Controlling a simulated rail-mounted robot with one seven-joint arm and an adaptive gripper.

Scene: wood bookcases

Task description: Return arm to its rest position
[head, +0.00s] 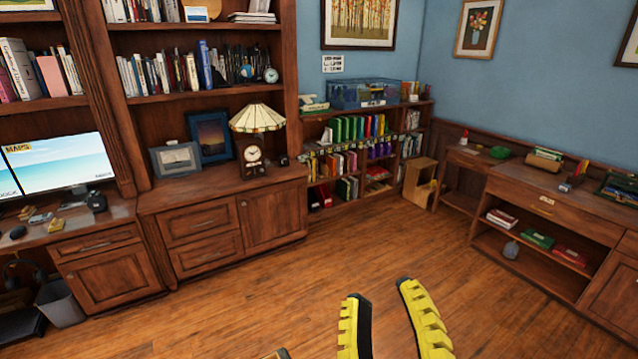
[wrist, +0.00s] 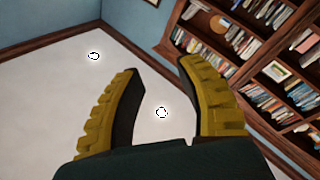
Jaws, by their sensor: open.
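My gripper (head: 385,295) shows at the bottom of the head view, right of centre. Its two yellow ribbed fingers with dark inner pads stand apart with nothing between them. It is in the air over the wood floor, touching nothing. In the wrist view my gripper (wrist: 158,75) is also open and empty. Behind its fingers are the white ceiling (wrist: 50,115) and a bookcase, tilted in the picture. Most of my arm is out of view.
Tall bookcases (head: 115,70) with a cabinet (head: 225,215) stand at the left and back. A low bookshelf (head: 345,205) fills the corner. A wooden desk (head: 540,200) stands along the right wall. A grey bin (head: 62,303) is at lower left. The floor (head: 330,265) between is clear.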

